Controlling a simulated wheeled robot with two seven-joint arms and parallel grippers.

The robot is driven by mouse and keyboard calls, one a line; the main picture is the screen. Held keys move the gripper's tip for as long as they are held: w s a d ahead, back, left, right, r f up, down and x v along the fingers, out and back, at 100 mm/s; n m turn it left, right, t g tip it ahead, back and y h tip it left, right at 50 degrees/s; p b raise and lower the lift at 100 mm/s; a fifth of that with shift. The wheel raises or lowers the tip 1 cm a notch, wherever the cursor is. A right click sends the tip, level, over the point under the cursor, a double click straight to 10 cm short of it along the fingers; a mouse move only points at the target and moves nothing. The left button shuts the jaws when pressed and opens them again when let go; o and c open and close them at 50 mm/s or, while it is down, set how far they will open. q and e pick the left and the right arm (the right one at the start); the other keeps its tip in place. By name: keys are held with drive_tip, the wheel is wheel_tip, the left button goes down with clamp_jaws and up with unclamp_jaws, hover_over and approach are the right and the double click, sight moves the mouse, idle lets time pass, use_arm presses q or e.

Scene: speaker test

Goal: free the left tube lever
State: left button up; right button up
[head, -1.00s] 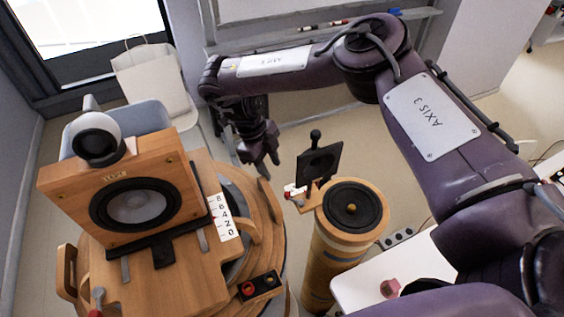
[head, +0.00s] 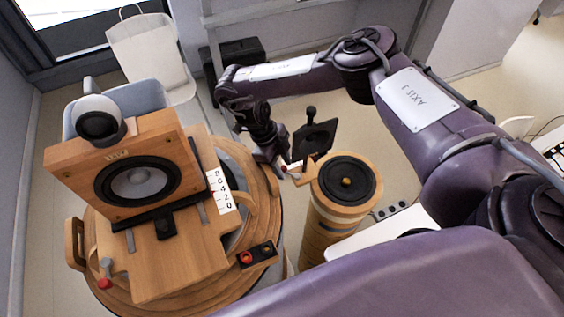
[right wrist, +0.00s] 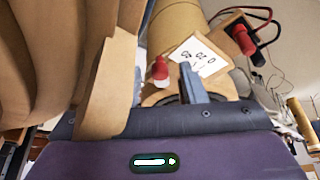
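The round wooden tube (head: 322,225) stands right of the turntable, with a black speaker cone (head: 347,181) on top. A small red-and-white lever (head: 291,168) shows at the tube's upper left, partly hidden by my right gripper (head: 275,160). In the right wrist view, a red-tipped lever with a pale base (right wrist: 160,72) stands between the two blue-grey fingers of my right gripper (right wrist: 164,84). The fingers are apart, with visible space beside the lever; contact is not visible. My left gripper is not in view.
The turntable (head: 255,172) carries a wooden speaker box (head: 82,180) on the left. A black plate with a knob (head: 314,137) stands behind the tube. In the right wrist view, a wooden upright (right wrist: 108,95) is close left of the fingers.

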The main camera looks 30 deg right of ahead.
drive_tip(key=shift+a, duration=0.1)
drive_tip(key=shift+c, duration=0.9)
clamp_jaws()
drive_tip(key=m, duration=0.1)
drive_tip(key=d+m+y, duration=0.1)
drive_tip(key=m, duration=0.1)
drive_tip(key=w+d+m, duration=0.1)
drive_tip(key=shift+m+g+y, duration=0.3)
drive_tip(key=shift+m+y, duration=0.1)
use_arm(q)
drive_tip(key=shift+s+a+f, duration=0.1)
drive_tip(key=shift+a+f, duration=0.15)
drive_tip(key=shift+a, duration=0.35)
use_arm(e)
drive_tip(key=shift+a, duration=0.1)
drive_tip(key=shift+o, duration=0.9)
unclamp_jaws()
